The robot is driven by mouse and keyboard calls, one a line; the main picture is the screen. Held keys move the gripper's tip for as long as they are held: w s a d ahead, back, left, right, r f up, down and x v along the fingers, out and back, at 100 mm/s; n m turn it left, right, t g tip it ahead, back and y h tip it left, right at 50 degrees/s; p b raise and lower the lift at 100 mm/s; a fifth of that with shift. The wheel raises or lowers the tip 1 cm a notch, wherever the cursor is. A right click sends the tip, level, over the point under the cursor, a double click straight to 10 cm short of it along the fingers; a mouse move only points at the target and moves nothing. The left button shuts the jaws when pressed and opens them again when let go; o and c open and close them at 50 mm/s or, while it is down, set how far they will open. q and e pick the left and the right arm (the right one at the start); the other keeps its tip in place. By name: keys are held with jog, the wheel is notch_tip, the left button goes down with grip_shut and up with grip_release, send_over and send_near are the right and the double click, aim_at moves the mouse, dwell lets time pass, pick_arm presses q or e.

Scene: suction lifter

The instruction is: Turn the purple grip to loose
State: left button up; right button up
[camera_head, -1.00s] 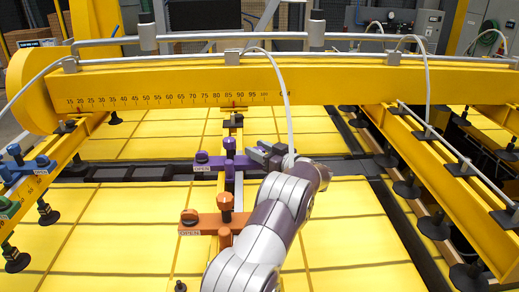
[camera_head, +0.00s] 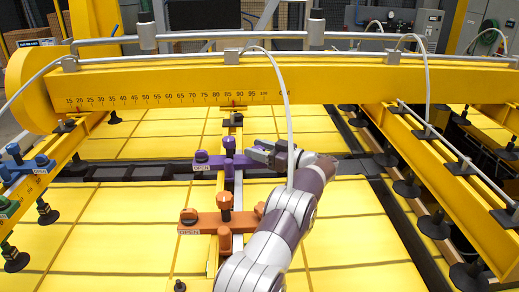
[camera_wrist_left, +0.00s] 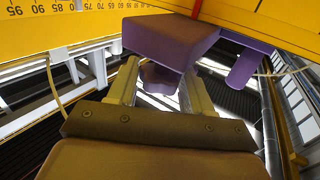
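A purple clamp bar (camera_head: 216,163) with an upright purple post (camera_head: 229,144) crosses the yellow beam. Its left knob (camera_head: 201,156) has an OPEN label below it. In the left wrist view, the purple block (camera_wrist_left: 170,38) has a lobed purple grip (camera_wrist_left: 160,78) on it. My left gripper (camera_head: 258,152) is at the right end of the purple bar and hides the grip in the head view. In the wrist view its fingers (camera_wrist_left: 160,92) stand apart on either side of the grip, with gaps showing. My right gripper is not in view.
An orange clamp (camera_head: 208,224), also labelled OPEN, is just nearer than the purple one. A yellow crossbeam with a scale (camera_head: 150,86) spans behind. Blue and green clamps are at far left.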

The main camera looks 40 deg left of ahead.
pick_arm(q)
jog(key=shift+o, duration=0.7)
jog(key=shift+a, duration=0.2)
jog(key=w+d, duration=0.1)
jog(key=d, duration=1.1)
jog(key=shift+w+d, duration=0.25)
jog(key=shift+w, duration=0.1)
jog(key=shift+f, duration=0.1)
